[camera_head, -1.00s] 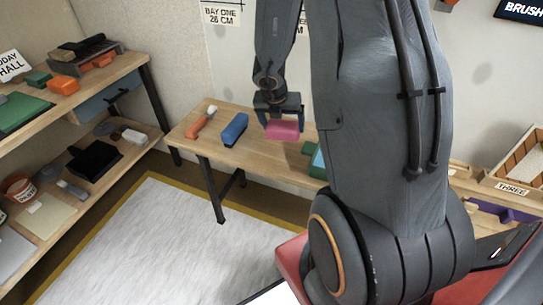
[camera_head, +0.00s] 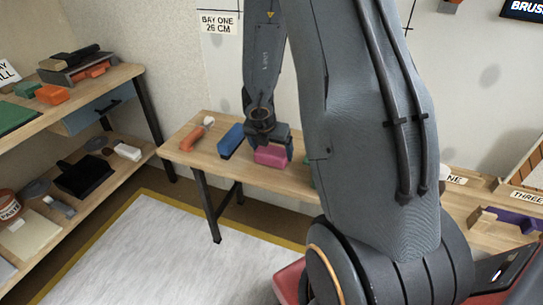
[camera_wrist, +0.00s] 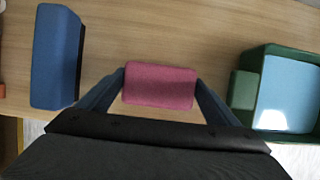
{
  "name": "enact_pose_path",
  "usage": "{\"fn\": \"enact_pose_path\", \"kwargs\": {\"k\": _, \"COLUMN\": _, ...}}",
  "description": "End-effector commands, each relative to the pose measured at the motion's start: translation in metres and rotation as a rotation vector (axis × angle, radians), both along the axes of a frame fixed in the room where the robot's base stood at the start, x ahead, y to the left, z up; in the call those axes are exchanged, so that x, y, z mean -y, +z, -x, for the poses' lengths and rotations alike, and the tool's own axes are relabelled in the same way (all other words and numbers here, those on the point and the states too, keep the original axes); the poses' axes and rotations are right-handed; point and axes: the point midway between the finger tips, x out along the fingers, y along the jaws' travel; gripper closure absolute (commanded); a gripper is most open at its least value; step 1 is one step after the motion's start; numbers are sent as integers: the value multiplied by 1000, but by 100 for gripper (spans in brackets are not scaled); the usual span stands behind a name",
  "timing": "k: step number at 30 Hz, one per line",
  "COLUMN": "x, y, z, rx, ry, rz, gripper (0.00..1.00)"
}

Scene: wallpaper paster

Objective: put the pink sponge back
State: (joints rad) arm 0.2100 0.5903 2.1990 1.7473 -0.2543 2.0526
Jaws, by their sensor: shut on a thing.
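The pink sponge (camera_head: 271,156) is a small pink block. My gripper (camera_head: 272,148) is shut on it, one finger at each short end, as the wrist view shows the sponge (camera_wrist: 160,85) between the fingers (camera_wrist: 160,92). It is over the wooden bench (camera_head: 185,150), to the right of the blue block (camera_head: 231,140). I cannot tell whether its underside touches the bench top. My arm hides part of the bench to the right of the sponge.
In the wrist view a green tray (camera_wrist: 247,90) with a pale blue inside stands to the right. An orange-handled tool (camera_head: 198,134) lies at the bench's left end. A shelf unit (camera_head: 124,72) stands at left. Bare wood separates the blue block and sponge.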

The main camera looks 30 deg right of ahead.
Motion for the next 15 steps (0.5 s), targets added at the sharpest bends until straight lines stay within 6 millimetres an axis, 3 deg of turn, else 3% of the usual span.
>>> {"fn": "enact_pose_path", "kwargs": {"k": 3, "x": 0, "y": -10, "z": 0, "rx": 0, "ry": 0, "rz": 0, "gripper": 38}}
{"fn": "enact_pose_path", "kwargs": {"k": 9, "x": 0, "y": -9, "z": 0, "rx": 0, "ry": 0, "rz": 0, "gripper": 38}}
{"fn": "enact_pose_path", "kwargs": {"k": 10, "x": 0, "y": -9, "z": 0, "rx": -1, "ry": 0, "rz": -1, "gripper": 13}}
{"fn": "enact_pose_path", "kwargs": {"k": 12, "x": 0, "y": -9, "z": 0, "rx": -1, "ry": 0, "rz": -1, "gripper": 1}}
{"fn": "enact_pose_path", "kwargs": {"k": 15, "x": 0, "y": -9, "z": 0, "rx": 0, "ry": 0, "rz": 0, "gripper": 0}}
